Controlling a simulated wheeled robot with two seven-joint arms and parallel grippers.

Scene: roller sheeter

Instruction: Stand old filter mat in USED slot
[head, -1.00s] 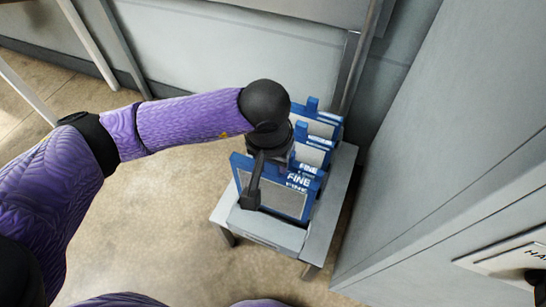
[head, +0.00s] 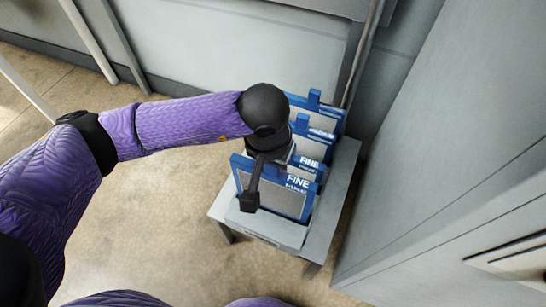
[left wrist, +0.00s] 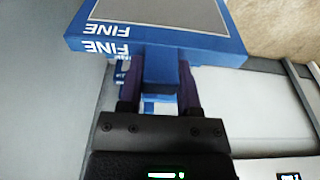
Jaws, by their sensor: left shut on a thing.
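The filter mat (head: 275,195) is a blue frame around a grey panel, with white FINE lettering on its edge. My left gripper (left wrist: 160,75) is shut on the blue tab of this mat, with one finger on each side in the left wrist view. In the head view my left gripper (head: 268,160) is above and behind the mat's top edge, and its fingertips are hidden. The mat stands roughly upright at the front of a grey rack (head: 262,228). Its lower edge is down by the rack's front, and I cannot tell whether it touches the slot floor. No USED label is legible.
More blue-framed mats stand in the rack behind, a middle one (head: 316,146) and a rear one (head: 327,114), close to the held mat. A large grey cabinet wall (head: 440,170) rises to the right. Open floor (head: 150,220) lies to the left.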

